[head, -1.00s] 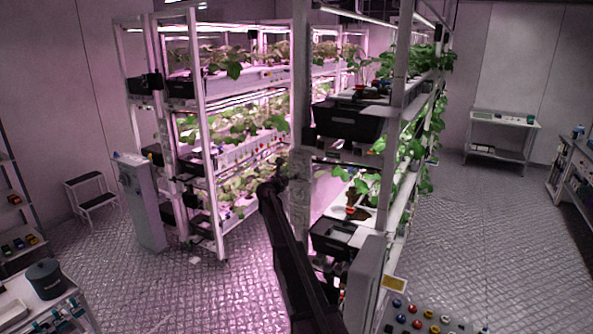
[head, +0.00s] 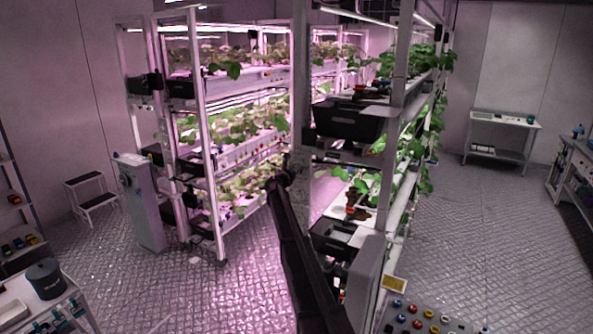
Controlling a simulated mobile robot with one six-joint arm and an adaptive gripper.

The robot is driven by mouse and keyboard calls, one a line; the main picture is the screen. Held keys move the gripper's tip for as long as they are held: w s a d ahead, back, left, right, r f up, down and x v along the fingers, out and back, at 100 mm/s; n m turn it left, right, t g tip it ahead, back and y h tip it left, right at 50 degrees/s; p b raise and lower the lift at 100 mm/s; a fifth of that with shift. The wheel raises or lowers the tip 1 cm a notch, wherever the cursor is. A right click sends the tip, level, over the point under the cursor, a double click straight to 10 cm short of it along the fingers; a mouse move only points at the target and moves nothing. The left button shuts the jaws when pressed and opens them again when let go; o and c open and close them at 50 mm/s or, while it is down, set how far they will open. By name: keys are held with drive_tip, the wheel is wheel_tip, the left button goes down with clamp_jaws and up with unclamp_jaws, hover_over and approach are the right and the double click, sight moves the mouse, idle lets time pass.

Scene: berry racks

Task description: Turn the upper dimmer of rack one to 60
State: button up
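Two tall plant racks stand ahead: the left rack (head: 206,150) under pink light, and the nearer right rack (head: 298,60). I cannot tell which one is rack one. A grey cabinet (head: 138,205) stands at the left rack's near end, and a grey box (head: 366,283) at the foot of the right rack's near end. My dark arm rises from the bottom middle in front of the racks. My gripper cannot be made out; the far part of my arm is hidden or out of sight.
Black bins (head: 348,122) sit on the right rack's shelves. A step stool (head: 92,197) stands by the left wall, a small table (head: 500,122) at the back right. The floor on the right is clear.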

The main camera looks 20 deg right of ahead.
clamp_jaws()
drive_tip(key=shift+m, duration=0.3)
drive_tip(key=m, duration=0.9)
drive_tip(key=shift+w, duration=0.1)
drive_tip(key=m, duration=0.6)
drive_tip(key=shift+r, duration=0.1)
drive_tip(key=m, duration=0.6)
drive_tip(key=shift+w, duration=0.1)
